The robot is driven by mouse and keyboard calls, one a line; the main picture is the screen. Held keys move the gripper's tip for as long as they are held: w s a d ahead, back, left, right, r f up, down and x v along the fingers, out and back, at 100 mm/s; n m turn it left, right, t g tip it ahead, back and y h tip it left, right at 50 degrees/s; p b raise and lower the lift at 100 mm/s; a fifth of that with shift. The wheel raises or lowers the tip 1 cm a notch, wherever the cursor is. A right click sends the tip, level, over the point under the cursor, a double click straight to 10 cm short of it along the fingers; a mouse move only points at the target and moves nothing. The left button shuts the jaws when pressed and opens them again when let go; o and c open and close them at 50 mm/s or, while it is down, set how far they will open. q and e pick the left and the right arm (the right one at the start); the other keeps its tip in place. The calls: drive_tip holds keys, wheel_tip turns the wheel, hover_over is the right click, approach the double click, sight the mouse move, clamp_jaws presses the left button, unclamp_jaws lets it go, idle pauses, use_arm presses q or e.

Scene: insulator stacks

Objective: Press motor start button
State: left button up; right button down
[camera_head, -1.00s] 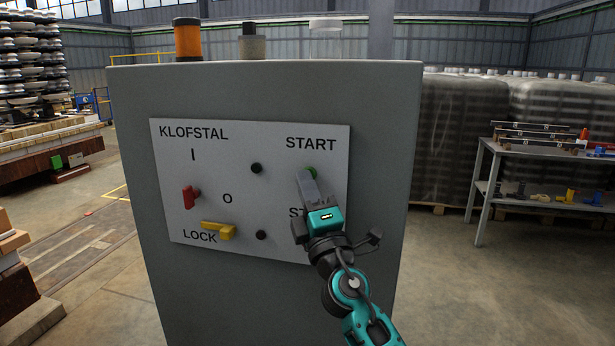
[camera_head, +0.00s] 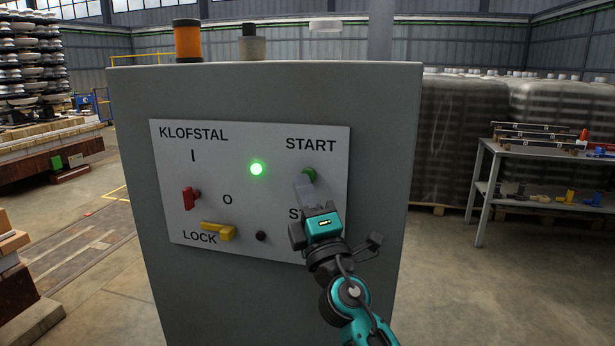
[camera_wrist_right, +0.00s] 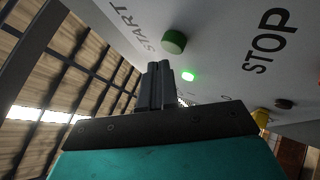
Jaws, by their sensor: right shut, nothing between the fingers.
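The green start button (camera_head: 309,175) sits below the word START on the white panel (camera_head: 240,140) of a grey cabinet. It also shows in the right wrist view (camera_wrist_right: 174,41). My right gripper (camera_head: 302,182) is shut and empty, with its fingertips just below the button in the head view. In the right wrist view the shut fingers (camera_wrist_right: 158,72) point toward the panel and stand apart from the button. A round indicator lamp (camera_head: 256,169) left of the button is lit green. The STOP label is partly hidden behind my gripper. My left gripper is not in view.
A red switch (camera_head: 190,198), a yellow lock lever (camera_head: 219,230) and a dark round lamp (camera_head: 261,236) are on the panel's left and lower parts. A metal table (camera_head: 540,152) stands at the right. Open floor lies between it and the cabinet.

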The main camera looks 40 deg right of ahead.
drive_tip(key=shift+s+a, duration=1.65)
drive_tip(key=shift+a, duration=0.25)
drive_tip(key=s+a+f+m+g+y, duration=0.1)
drive_tip(key=a+f+m+g+y, duration=0.15)
drive_tip(key=f, duration=0.85)
drive_tip(key=s+a+f+m+g+y, duration=0.15)
drive_tip(key=f+m+g, duration=0.25)
drive_tip(key=f, duration=0.6)
drive_tip(key=s+a+f+m+g+y, duration=0.2)
drive_tip(key=s+f, duration=0.4)
drive_tip(key=f, duration=0.3)
drive_tip(key=s+a+f+m+g+y, duration=0.2)
drive_tip(key=s+a+f+m+g, duration=0.2)
drive_tip(key=s+f, duration=0.3)
wheel_tip(320, 180, down, 4)
drive_tip(key=shift+s+a+r+m+y, duration=0.2)
drive_tip(key=shift+a+r+m+y, duration=0.1)
drive_tip(key=shift+a+m, duration=0.35)
drive_tip(key=shift+w+a, duration=0.1)
